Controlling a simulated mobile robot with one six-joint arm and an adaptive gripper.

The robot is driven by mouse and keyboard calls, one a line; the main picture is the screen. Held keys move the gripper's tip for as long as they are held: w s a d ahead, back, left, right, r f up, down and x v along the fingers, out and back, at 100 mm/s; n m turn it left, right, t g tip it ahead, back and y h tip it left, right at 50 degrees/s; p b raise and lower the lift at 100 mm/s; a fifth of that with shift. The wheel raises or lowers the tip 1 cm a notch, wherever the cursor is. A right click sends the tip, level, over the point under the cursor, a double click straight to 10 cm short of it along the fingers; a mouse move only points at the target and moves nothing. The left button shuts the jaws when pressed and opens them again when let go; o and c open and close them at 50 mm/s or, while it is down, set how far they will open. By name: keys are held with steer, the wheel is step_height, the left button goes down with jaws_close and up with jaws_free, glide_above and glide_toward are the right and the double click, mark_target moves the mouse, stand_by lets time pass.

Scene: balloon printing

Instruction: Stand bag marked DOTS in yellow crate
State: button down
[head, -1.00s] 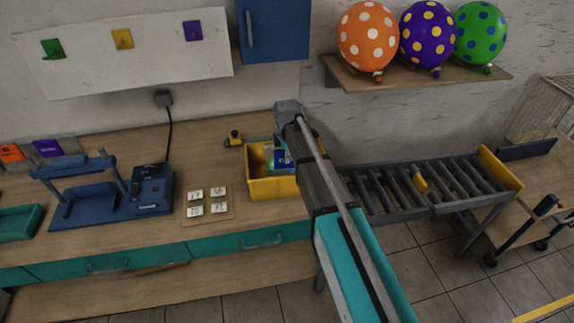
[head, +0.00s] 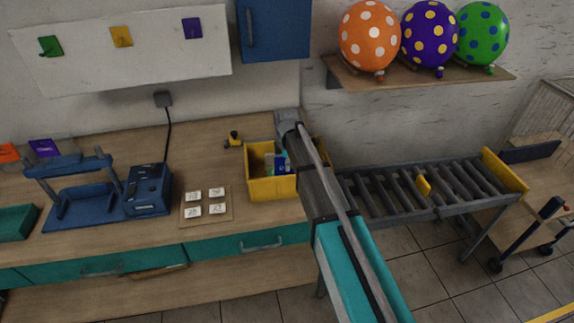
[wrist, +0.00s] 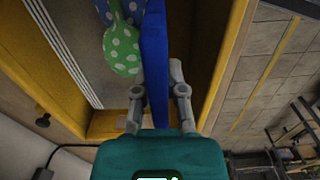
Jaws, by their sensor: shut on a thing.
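The yellow crate (head: 272,190) stands on the workbench beside the conveyor. In the wrist view its wall (wrist: 226,62) runs along the right of my gripper. My gripper (wrist: 158,92) is shut on a narrow blue bag (wrist: 154,48), seen edge-on inside the crate's outline. In the head view the blue bag (head: 281,163) shows upright at the crate's right part, beside my arm. I cannot read the DOTS mark or tell whether its bottom touches the crate floor. My gripper is mostly hidden behind my arm in the head view.
A blue press (head: 148,190) and a board of number cards (head: 206,205) lie left of the crate. The roller conveyor (head: 420,190) is at right.

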steer(key=shift+f, duration=0.2)
steer(key=c, duration=0.7)
jaws_free()
steer(key=shift+r, duration=0.25)
step_height(320, 180, up, 12)
steer(key=p, duration=1.2)
steer(key=s+d+m, duration=2)
steer(key=s+d, duration=0.1)
steer(key=d, duration=0.1)
steer(key=shift+s+d+m, duration=0.2)
steer(key=shift+d+m, duration=0.1)
